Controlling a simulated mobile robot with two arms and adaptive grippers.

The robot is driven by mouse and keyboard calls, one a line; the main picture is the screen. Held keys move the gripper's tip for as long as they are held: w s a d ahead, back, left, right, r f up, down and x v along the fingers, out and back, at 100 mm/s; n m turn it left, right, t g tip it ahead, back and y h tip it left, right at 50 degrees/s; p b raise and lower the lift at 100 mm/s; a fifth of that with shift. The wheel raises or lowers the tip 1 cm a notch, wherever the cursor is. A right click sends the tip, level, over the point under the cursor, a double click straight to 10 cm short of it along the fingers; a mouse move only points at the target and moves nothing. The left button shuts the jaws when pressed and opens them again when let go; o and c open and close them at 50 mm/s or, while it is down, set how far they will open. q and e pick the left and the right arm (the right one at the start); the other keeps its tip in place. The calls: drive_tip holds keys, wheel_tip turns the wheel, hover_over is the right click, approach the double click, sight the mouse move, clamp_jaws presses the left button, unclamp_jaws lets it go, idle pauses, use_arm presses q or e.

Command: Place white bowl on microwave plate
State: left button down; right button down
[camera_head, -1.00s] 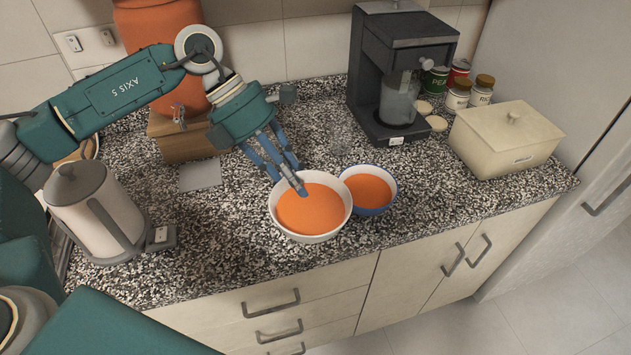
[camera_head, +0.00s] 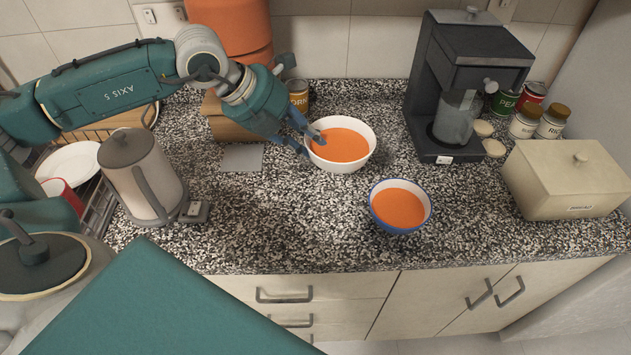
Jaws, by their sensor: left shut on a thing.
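The white bowl (camera_head: 352,164), filled with orange soup, is at the back middle of the speckled counter. My left gripper (camera_head: 309,139) is shut on its left rim. The bowl looks about level; I cannot tell whether it touches the counter or is slightly raised. A second bowl, blue outside (camera_head: 400,207) with orange soup, stands nearer the front edge, apart from the white one. No microwave or microwave plate is in view. My right gripper is not in view.
A coffee maker (camera_head: 462,75) stands right of the white bowl, with jars and a beige bread box (camera_head: 570,178) beyond. A kettle (camera_head: 140,172) and a dish rack with a white plate (camera_head: 70,161) are at left.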

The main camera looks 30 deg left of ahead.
use_arm(q)
wheel_tip(320, 180, down, 9)
drive_tip(key=shift+w+r+p, duration=0.1)
drive_tip(key=shift+w+p, duration=0.05)
drive_tip(key=shift+p, duration=0.65)
wheel_tip(320, 180, down, 3)
drive_tip(key=shift+d+f+p, duration=0.1)
drive_tip(key=shift+p, duration=0.35)
drive_tip(key=shift+f, duration=0.6)
drive_tip(key=shift+f, duration=0.15)
drive_tip(key=c, duration=1.5)
unclamp_jaws()
drive_tip(key=shift+c, duration=0.2)
